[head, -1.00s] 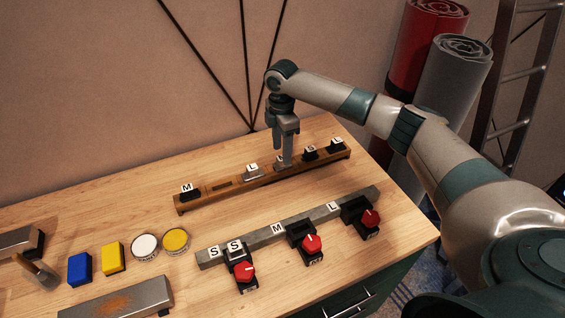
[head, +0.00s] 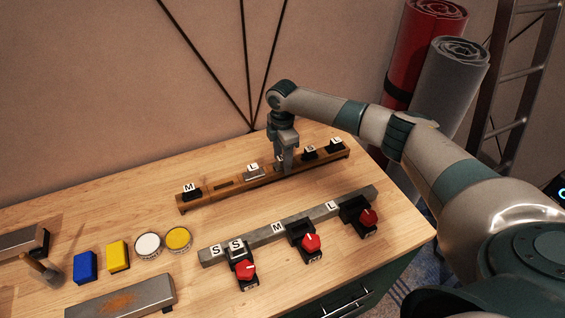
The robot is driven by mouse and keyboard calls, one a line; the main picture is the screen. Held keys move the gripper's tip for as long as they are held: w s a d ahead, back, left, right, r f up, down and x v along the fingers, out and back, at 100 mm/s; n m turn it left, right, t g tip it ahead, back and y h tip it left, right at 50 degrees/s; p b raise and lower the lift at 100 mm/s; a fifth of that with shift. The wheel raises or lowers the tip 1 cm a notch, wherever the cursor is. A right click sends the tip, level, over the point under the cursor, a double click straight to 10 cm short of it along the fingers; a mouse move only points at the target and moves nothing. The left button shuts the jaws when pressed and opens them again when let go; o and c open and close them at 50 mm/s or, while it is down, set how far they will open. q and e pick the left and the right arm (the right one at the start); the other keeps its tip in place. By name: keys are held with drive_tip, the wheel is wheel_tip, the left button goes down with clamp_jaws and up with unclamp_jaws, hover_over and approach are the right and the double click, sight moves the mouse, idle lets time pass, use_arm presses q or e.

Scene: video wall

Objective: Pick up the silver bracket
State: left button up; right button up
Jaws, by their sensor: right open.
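A wooden rack (head: 222,194) at the back of the table holds a row of small labelled brackets. A silver bracket (head: 253,172) marked L sits in it left of my right gripper. My right gripper (head: 286,168) points down at the rack, open, with its fingers around or just beside another small labelled piece. The fingers mostly hide that piece, so I cannot tell its colour or whether they touch it. Black brackets stand at the rack's left end (head: 190,192), marked M, and to the right of the gripper (head: 310,154). My left gripper is not in view.
A grey metal bar (head: 262,239) with red-knobbed clamps (head: 311,243) lies in front. Blue (head: 86,267) and yellow (head: 118,256) blocks, two round tins (head: 149,246) and a rusty metal block (head: 120,299) stand at left. Bare wood lies between rack and bar.

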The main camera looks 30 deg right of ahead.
idle(0.3)
clamp_jaws()
drive_tip(key=shift+r, duration=0.15)
drive_tip(key=shift+w+r+b, duration=0.1)
drive_tip(key=shift+r+b, duration=0.3)
drive_tip(key=shift+r, duration=0.15)
wheel_tip(320, 180, up, 2)
drive_tip(key=shift+r+b, duration=0.15)
drive_tip(key=shift+b, duration=0.45)
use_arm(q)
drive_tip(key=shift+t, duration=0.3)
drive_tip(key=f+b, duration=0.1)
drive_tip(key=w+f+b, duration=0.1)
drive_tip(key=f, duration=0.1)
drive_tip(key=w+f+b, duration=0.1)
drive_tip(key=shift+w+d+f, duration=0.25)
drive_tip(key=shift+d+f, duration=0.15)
use_arm(e)
drive_tip(key=s+d+r, duration=0.6)
drive_tip(key=d+r, duration=0.1)
drive_tip(key=d, duration=0.2)
drive_tip(key=shift+s+d+r, duration=0.2)
drive_tip(key=shift+d, duration=0.2)
